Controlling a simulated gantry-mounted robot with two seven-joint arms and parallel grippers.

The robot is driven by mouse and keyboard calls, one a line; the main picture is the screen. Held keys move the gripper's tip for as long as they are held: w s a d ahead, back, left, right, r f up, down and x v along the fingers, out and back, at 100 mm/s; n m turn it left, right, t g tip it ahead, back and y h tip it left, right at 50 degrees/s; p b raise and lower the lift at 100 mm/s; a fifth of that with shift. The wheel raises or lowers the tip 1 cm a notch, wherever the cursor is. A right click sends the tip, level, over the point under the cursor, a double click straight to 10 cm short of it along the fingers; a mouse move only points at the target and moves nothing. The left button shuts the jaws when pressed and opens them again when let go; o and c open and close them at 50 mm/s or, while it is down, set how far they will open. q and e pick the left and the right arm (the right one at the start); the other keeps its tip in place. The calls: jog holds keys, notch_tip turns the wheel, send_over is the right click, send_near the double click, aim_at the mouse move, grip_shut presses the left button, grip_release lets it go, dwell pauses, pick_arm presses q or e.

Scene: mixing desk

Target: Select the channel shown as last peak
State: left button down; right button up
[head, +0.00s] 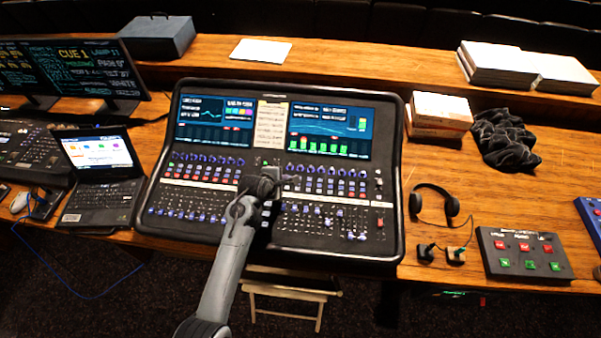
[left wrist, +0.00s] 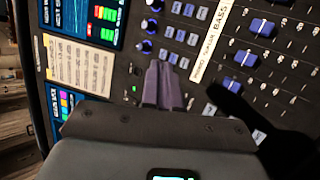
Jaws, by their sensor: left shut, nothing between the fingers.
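The mixing desk (head: 390,222) stands in the middle of the head view, with two lit screens at its top. The left screen (head: 213,121) shows a curve and coloured tiles; the right screen (head: 328,130) shows a curve above green level bars. The screen text is too small to read. A paper label sheet (head: 270,124) sits between the screens. My left gripper (head: 268,172) is shut and empty over the middle of the desk, between the two banks of knobs and buttons. In the left wrist view its closed fingers (left wrist: 165,85) point at the panel beside blue knobs and pale buttons. Whether they touch is unclear.
A laptop (head: 97,165) and a dark monitor (head: 80,68) stand at the left. Headphones (head: 434,203), a button box (head: 523,255), stacked books (head: 440,112) and a black cloth (head: 503,140) lie at the right. The left wrist view also shows blue faders (left wrist: 262,27).

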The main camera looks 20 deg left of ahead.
pick_arm(q)
jog(key=w+d+r+n+p, duration=0.1)
jog(key=w+d+r+n, duration=0.2)
jog(key=w, duration=0.3)
jog(key=shift+r+n+t+h, duration=0.4)
jog(key=shift+r+n, duration=0.05)
jog(key=shift+n, duration=0.05)
jog(key=shift+d+f, duration=0.1)
jog(key=f+b, duration=0.4)
jog(key=b, duration=0.1)
jog(key=f+b, duration=0.2)
jog(key=shift+w+f, duration=0.25)
jog(key=shift+f, duration=0.1)
jog(key=shift+w+f+b, duration=0.15)
jog(key=shift+f+b, duration=0.6)
jog(key=shift+f, duration=0.15)
dwell(0.5)
jog(key=shift+f, duration=0.45)
dwell(0.5)
